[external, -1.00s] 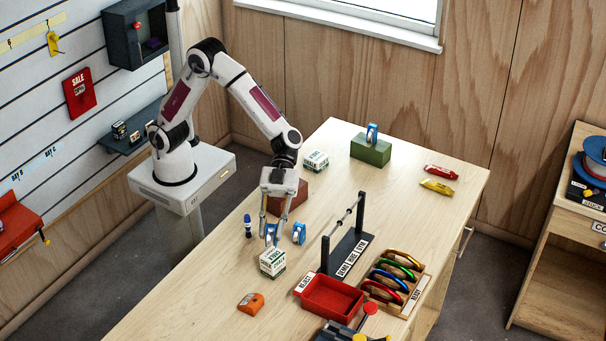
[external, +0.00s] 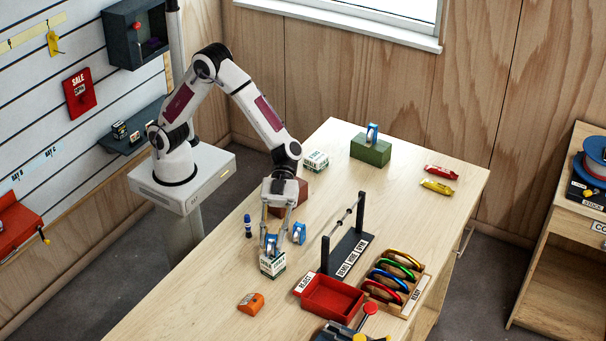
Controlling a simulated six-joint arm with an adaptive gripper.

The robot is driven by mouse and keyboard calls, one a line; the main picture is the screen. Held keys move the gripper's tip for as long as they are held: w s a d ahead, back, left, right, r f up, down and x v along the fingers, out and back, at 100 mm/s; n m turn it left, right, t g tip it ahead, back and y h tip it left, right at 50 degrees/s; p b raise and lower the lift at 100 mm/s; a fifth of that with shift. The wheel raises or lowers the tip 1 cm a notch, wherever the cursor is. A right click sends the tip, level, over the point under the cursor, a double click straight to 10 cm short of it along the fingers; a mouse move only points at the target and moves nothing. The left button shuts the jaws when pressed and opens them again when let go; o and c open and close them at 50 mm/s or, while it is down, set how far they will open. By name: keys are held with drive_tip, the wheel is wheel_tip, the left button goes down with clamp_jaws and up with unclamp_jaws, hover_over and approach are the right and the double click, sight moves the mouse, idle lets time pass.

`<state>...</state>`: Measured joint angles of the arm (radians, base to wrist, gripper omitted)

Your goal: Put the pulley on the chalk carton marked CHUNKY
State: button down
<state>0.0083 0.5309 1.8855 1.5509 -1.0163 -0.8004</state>
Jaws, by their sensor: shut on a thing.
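My gripper (external: 271,238) points down over the near white-and-green chalk carton (external: 273,265) and is shut on a blue pulley (external: 270,244). The pulley is at the carton's top; I cannot tell whether it touches. The carton stands upright on the table; its lettering is too small to read. A second white-and-green carton (external: 316,161) stands further back. Another blue pulley (external: 299,233) stands on the table just right of my gripper. A third blue pulley (external: 372,133) stands on a green block (external: 371,152) at the back.
A dark stand with a rail (external: 346,250), a red tray (external: 331,296) and a rack of coloured carabiners (external: 396,277) are to the right. A brown block (external: 301,190) is behind my gripper. A blue marker (external: 248,226) and an orange item (external: 251,303) flank the carton. The left front table is clear.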

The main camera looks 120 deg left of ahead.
drive_tip(key=shift+f, duration=0.15)
drive_tip(key=c, duration=1.8)
unclamp_jaws()
drive_tip(key=shift+r, duration=0.2)
drive_tip(key=shift+s+a+r, duration=0.2)
drive_tip(key=shift+a+r, duration=0.05)
drive_tip(key=shift+a, duration=0.4)
drive_tip(key=v, duration=1)
drive_tip(key=shift+a+r, duration=0.15)
drive_tip(key=shift+a, duration=0.05)
drive_tip(key=shift+r, duration=0.1)
